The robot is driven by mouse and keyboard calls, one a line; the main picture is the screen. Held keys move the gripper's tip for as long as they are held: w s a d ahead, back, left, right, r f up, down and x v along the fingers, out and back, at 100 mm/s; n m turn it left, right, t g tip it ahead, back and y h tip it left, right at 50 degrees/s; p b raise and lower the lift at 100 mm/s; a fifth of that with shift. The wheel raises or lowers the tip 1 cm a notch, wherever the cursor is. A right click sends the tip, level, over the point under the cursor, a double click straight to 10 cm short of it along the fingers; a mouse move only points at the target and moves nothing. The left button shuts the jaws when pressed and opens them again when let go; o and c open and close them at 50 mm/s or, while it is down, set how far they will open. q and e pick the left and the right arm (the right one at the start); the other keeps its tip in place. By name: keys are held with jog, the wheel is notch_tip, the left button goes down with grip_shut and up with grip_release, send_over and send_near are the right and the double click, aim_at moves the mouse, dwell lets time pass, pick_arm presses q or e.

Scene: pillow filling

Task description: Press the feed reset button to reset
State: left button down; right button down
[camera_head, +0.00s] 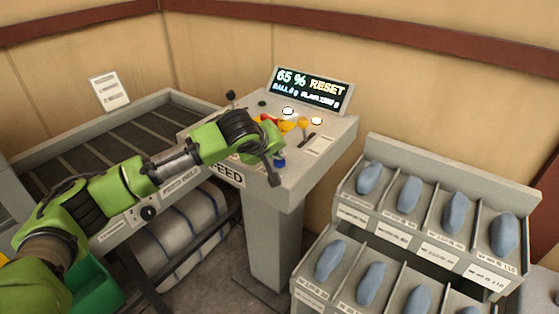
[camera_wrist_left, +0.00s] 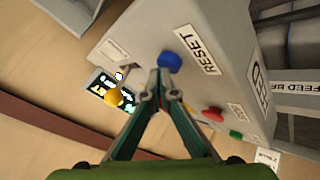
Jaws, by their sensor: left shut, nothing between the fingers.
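The control console (camera_head: 315,172) stands in the middle of the head view. A blue button (camera_head: 279,162) sits on its front part, partly hidden behind my left gripper (camera_head: 275,181). In the left wrist view the blue button (camera_wrist_left: 169,61) is beside a RESET label (camera_wrist_left: 197,50). My left gripper is shut and empty. Its fingertips (camera_wrist_left: 159,72) overlap the button's lower edge in that view; I cannot tell whether they touch it. The console's display (camera_head: 310,90) reads "65 %" and "RESET". My right gripper is not in view.
Other controls include a red button (camera_wrist_left: 212,114), a green button (camera_wrist_left: 236,134) and a yellow knob (camera_wrist_left: 112,97). A rack (camera_head: 440,247) with several blue-grey pillow-like pieces stands at the right. A conveyor (camera_head: 80,140) lies at the left, with a striped roll (camera_head: 180,240) below.

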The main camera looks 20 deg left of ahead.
aim_at(278, 162)
pick_arm(q)
jog(key=shift+f, duration=0.4)
dwell(0.4)
jog(key=shift+r+p, duration=0.95)
jog(key=shift+p, duration=0.05)
notch_tip(278, 162, up, 5)
jog(key=p, duration=0.5)
jog(key=shift+r, duration=0.1)
jog(key=shift+f, duration=0.2)
